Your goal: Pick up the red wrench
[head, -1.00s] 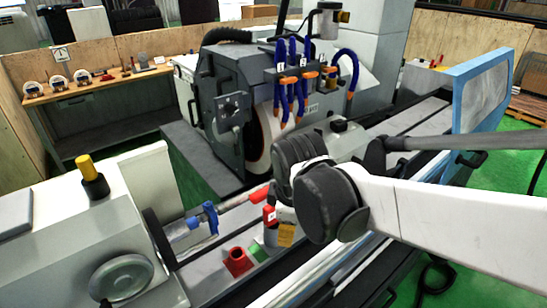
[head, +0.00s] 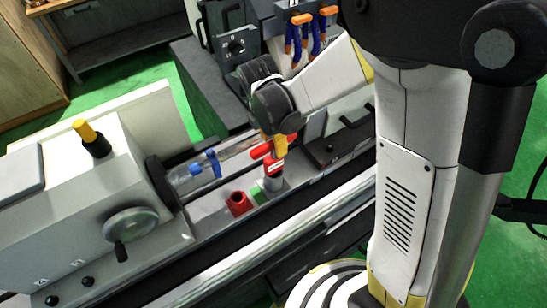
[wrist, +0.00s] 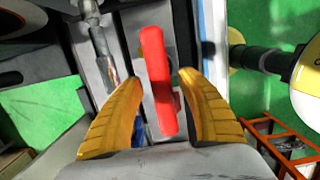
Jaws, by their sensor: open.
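The red wrench (wrist: 156,80) shows in the wrist view as a long red bar, running up and down the picture between the two yellow fingers of my gripper (wrist: 160,98). There is a gap on each side of it, and the fingers are open. In the head view, a red end that looks like the wrench (head: 260,151) shows beside my gripper (head: 280,146), above the grinder's table. The rest of it is partly hidden there by my gripper. I cannot tell how far below the fingers the wrench lies.
A red holder (head: 238,203) and a green block (head: 257,194) sit on the machine bed. A red-topped grey piece (head: 273,168) stands just below my gripper. A blue clamp (head: 212,163) is on the shaft at the left. The headstock with its handwheel (head: 131,223) is farther left.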

